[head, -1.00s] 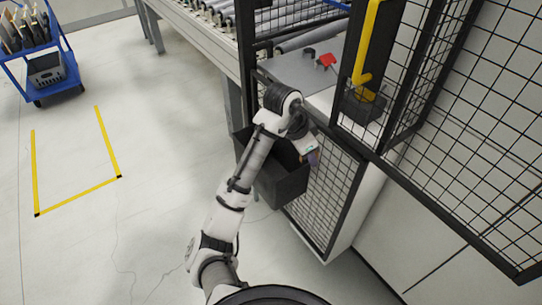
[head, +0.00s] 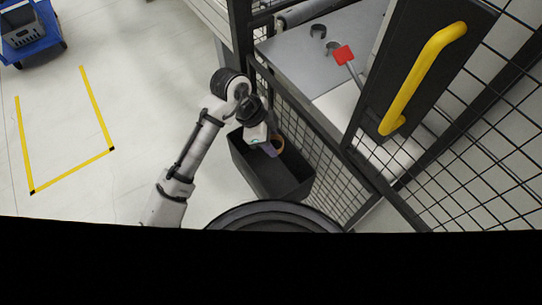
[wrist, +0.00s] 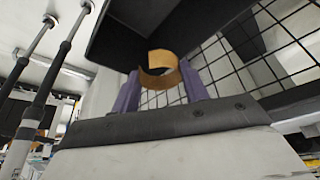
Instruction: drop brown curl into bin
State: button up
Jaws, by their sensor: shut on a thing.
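The brown curl (head: 280,144) is a small open ring of light brown strip. In the wrist view, the curl (wrist: 160,78) sits between the two purple fingers of my gripper (wrist: 163,88). My gripper (head: 271,149) is shut on it. The bin (head: 262,178) is a dark, open-topped box beside the mesh fence. In the head view, my gripper and the curl appear over the bin's far part; their exact height against the rim is hard to tell. The inside of the bin is dark.
A mesh fence (head: 300,135) runs close along the bin's right side. A grey table (head: 295,60) behind it holds dark curls (head: 318,30) and a red-headed tool (head: 344,55). A door with a yellow handle (head: 430,70) stands at right.

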notch_tip(320, 180, down, 6)
jog(key=b, duration=0.3)
jog(key=shift+s, duration=0.1)
jog(key=o, duration=1)
jog(key=shift+r, duration=0.1)
jog(key=shift+o, duration=0.2)
jog(key=b+v, duration=0.2)
jog(key=v, duration=1.2)
jog(key=shift+d, duration=0.1)
